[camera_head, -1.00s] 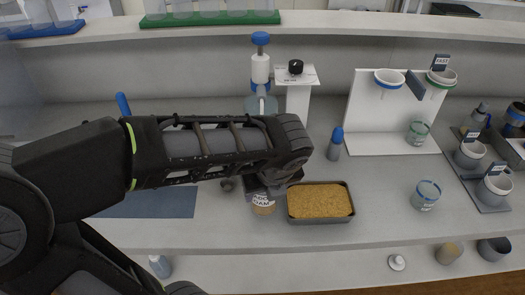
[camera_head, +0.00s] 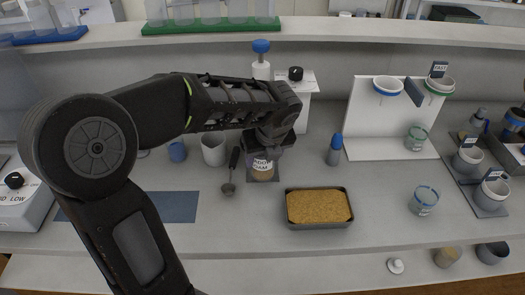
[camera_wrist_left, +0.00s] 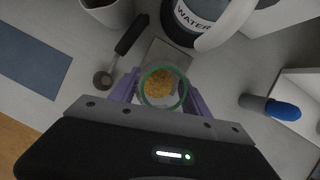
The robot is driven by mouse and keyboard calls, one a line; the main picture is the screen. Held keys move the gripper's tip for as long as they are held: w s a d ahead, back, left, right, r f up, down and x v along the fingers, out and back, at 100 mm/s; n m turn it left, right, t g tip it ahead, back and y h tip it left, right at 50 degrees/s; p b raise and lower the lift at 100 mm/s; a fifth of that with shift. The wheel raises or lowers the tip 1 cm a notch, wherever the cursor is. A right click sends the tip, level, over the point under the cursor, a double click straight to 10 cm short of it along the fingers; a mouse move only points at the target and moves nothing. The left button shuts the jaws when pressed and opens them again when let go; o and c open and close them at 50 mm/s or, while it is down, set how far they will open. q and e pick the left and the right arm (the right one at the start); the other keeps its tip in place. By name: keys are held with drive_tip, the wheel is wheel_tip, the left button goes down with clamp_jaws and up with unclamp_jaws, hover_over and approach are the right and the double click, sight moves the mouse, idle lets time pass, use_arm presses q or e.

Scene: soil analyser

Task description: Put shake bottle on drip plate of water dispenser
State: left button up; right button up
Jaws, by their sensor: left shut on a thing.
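The shake bottle (camera_head: 262,172) is clear, with a white label and brown soil inside. My left gripper (camera_head: 264,156) is shut on it, and the bottle looks upright. In the left wrist view, its green rim and soil (camera_wrist_left: 162,88) sit between the purple fingers of the gripper (camera_wrist_left: 163,98). The square grey drip plate (camera_wrist_left: 167,55) shows just beyond and beside the bottle, in front of the water dispenser (camera_wrist_left: 195,22). The bottle overlaps the plate; I cannot tell whether it touches it. In the head view, my arm partly hides the dispenser (camera_head: 262,70). My right gripper is not in view.
A soil tray (camera_head: 318,224) lies front right of the bottle. A scoop (camera_head: 228,188) and a white cup (camera_head: 214,150) are to the left. A blue mat (camera_head: 180,207) lies front left.

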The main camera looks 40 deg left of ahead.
use_arm(q)
drive_tip(key=shift+w+a+p, duration=0.3)
drive_tip(key=shift+w+a, duration=0.65)
drive_tip(key=shift+w, duration=0.3)
drive_tip(key=shift+w+a+f, duration=0.1)
drive_tip(key=shift+w+a, duration=0.1)
drive_tip(key=shift+f, duration=0.65)
drive_tip(key=shift+f, duration=0.15)
drive_tip(key=o, duration=1.4)
drive_tip(key=shift+o, duration=0.2)
